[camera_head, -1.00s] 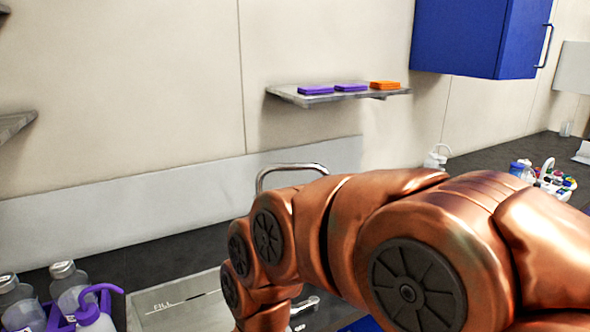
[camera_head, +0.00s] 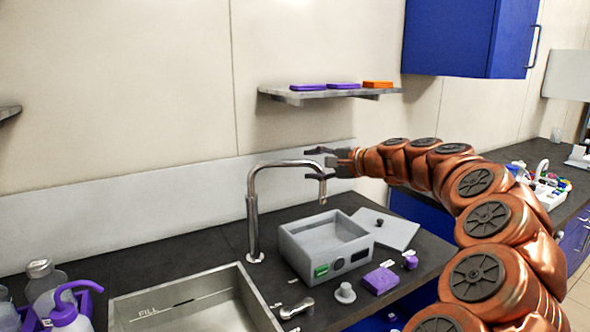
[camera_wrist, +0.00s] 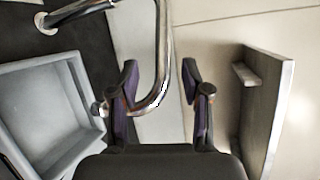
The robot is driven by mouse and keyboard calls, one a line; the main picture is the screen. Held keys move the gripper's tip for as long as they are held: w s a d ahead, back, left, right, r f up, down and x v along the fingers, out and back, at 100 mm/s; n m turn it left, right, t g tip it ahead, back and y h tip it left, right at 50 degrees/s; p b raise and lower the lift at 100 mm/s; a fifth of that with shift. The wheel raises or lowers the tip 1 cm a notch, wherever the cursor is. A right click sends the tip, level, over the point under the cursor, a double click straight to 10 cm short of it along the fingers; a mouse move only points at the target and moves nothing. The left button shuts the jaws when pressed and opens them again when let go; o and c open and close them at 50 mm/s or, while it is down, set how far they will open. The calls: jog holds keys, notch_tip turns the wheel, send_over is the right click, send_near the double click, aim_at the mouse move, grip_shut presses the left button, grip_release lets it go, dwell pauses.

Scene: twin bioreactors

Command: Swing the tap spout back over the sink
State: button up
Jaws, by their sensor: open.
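The chrome tap (camera_head: 252,215) stands behind the sink at its right end. Its spout (camera_head: 287,163) points right, away from the sink, and its tip hangs above the grey bath. My gripper (camera_head: 318,164) is open near the spout's outer end. In the wrist view the bent spout (camera_wrist: 162,60) lies between the two spread fingers (camera_wrist: 160,85); I cannot tell whether either finger touches it. The steel sink (camera_head: 255,295) is at the lower left, with a FILL mark on its inner wall.
The grey water bath (camera_head: 295,257) stands right of the tap, its lid (camera_head: 388,229) beside it. A purple block (camera_head: 381,280) and a lever handle (camera_head: 297,309) lie in front. A wall shelf (camera_head: 330,95) is above my gripper. Bottles (camera_head: 45,282) stand left of the sink.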

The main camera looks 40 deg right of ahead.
aim_at(299, 163)
jog(key=shift+s+d, duration=0.1)
jog(key=shift+d, duration=0.45)
jog(key=shift+p+x, duration=0.55)
jog(key=shift+x, duration=3.3)
jog(key=shift+r, duration=0.15)
jog(key=shift+c, duration=0.2)
grip_shut()
